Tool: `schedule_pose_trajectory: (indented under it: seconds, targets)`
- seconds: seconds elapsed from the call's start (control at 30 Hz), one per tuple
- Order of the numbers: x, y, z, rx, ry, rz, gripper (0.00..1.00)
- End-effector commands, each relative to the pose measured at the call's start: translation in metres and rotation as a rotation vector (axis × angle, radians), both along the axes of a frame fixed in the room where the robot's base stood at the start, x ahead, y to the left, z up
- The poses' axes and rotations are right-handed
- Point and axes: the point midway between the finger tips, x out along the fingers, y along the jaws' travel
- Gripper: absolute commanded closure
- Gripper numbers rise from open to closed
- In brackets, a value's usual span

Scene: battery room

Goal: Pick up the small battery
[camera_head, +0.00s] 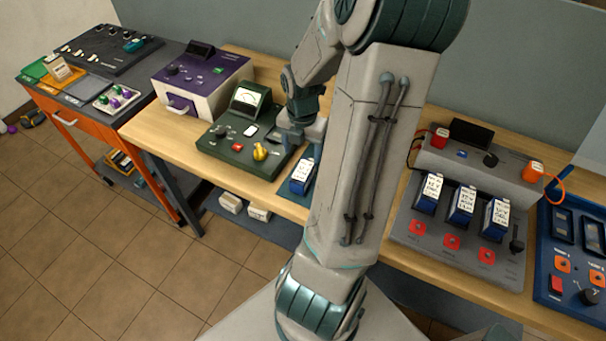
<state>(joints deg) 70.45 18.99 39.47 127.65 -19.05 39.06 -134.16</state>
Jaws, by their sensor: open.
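A small battery (302,177), blue with a white printed label on top, stands on a blue mat (288,189) near the front edge of the wooden bench. My gripper (300,136) is open, just behind and above this battery in the picture. It looks empty and apart from the battery, though the exact gap cannot be told. My arm hides the bench to the right of the battery. Similar blue batteries with white labels (461,204) stand in a row on the grey charging station (410,232) at the right.
A green meter box (222,144) with a yellow knob stands just left of the battery. A purple and white box (203,78) is farther left. An orange cart (84,121) is at the far left. A blue panel (547,260) is at the far right. Floor tiles lie clear at front left.

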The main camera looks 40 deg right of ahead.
Motion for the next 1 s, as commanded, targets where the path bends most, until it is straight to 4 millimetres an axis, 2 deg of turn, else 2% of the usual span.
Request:
schedule_pose_trajectory:
  seconds: [0.03,0.2,0.47,0.7,0.8,1.0]
  targets:
    - [0.0,0.001,-0.014,0.004,0.003,0.003,0.35]
    - [0.0,0.001,-0.042,0.002,0.003,0.001,0.35]
    - [0.0,-0.001,-0.06,0.001,0.002,-0.002,0.35]
    - [0.002,-0.004,-0.094,0.001,0.002,0.0,0.35]
    - [0.002,-0.004,-0.103,0.0,0.002,-0.001,0.35]
    - [0.003,-0.004,-0.105,-0.001,0.0,-0.002,0.35]
